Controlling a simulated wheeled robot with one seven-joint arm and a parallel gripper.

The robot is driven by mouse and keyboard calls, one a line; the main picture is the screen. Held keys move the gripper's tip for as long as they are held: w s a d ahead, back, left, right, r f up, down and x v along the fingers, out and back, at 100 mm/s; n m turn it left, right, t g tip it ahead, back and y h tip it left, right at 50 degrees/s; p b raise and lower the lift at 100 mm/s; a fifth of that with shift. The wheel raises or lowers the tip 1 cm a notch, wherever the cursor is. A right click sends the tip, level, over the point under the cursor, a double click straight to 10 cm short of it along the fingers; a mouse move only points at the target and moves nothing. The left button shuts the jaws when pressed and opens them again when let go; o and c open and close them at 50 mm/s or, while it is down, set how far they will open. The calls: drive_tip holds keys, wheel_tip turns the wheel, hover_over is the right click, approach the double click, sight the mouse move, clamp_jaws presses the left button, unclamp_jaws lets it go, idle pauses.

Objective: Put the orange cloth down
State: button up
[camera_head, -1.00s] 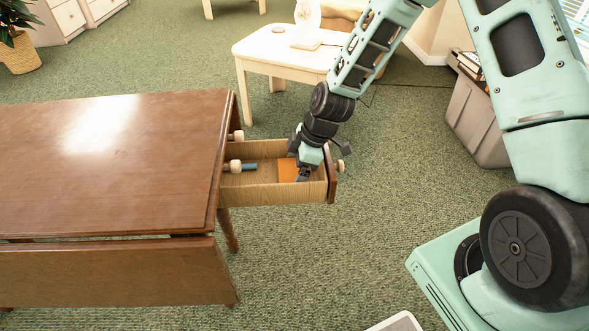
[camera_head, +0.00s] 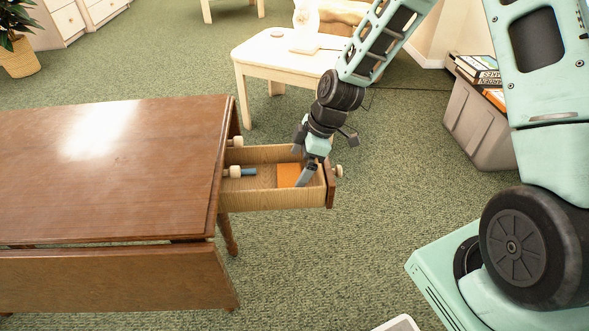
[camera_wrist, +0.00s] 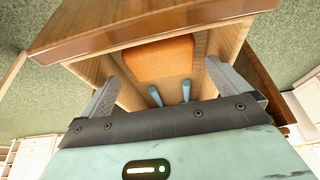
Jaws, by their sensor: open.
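The orange cloth (camera_head: 288,175) lies in the pulled-out drawer (camera_head: 265,199) of the brown wooden table, near the drawer's front end. In the wrist view the cloth (camera_wrist: 160,58) is a flat, rounded block on the drawer floor, close to the front panel. My gripper (camera_head: 306,178) is over the front part of the drawer, beside the cloth in the head view. In the wrist view my gripper (camera_wrist: 165,85) has its two fingers wide apart with nothing between them touching. The cloth lies beyond the fingers, clear of them.
Two blue-ended items (camera_wrist: 170,94) lie in the drawer beside the cloth; one (camera_head: 240,172) shows its pale knob. The brown table (camera_head: 100,170) stands left. A pale table (camera_head: 275,55) is behind, and a grey bin (camera_head: 480,125) with books is at right. Carpet between is open.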

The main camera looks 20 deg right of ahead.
drive_tip(key=w+p+v, duration=0.1)
drive_tip(key=v, duration=0.6)
drive_tip(key=s+a+r+m+h, duration=0.2)
drive_tip(key=s+a+r, duration=0.3)
drive_tip(key=s, duration=0.8)
drive_tip(key=s+a+r+m+g+h, duration=0.1)
drive_tip(key=s+a+r+m, duration=0.3)
drive_tip(key=s, duration=0.9)
wheel_tip(320, 180, up, 4)
drive_tip(key=shift+a+f+m+h, duration=0.1)
drive_tip(key=shift+a+m+h, duration=0.3)
drive_tip(key=shift+a, duration=0.6)
drive_tip(key=shift+s, duration=0.15)
wheel_tip(320, 180, up, 16)
drive_tip(key=p, duration=1.6)
drive_tip(key=shift+f, duration=0.2)
